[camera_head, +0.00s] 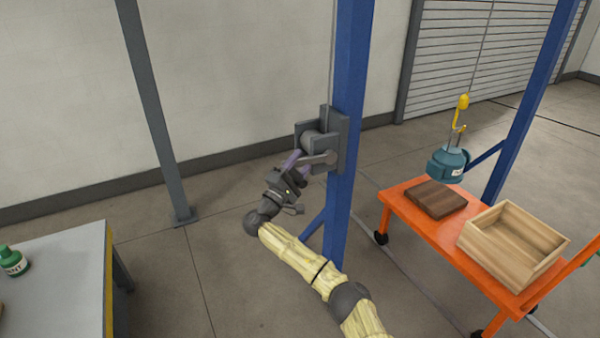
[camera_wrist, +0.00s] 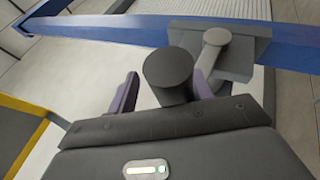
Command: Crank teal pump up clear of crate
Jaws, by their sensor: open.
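The teal pump (camera_head: 448,163) hangs upright from a yellow hook (camera_head: 462,102), above or just behind the far left end of an orange cart. It looks clear of the open wooden crate (camera_head: 472,238), which stands further right. A grey winch (camera_head: 335,125) is mounted on the blue post. Its crank arm (camera_wrist: 213,48) and dark round handle (camera_wrist: 168,72) show in the wrist view. My gripper (camera_head: 293,163) is at the winch. Its purple fingers (camera_wrist: 165,95) are open on either side of the handle, with a visible gap on the left.
The orange cart (camera_head: 425,228) also carries a dark brown board (camera_head: 430,200). A second blue post (camera_head: 530,100) stands behind it. A grey workbench (camera_head: 70,270) with a green bottle (camera_head: 13,261) is at lower left. Floor between bench and post is clear.

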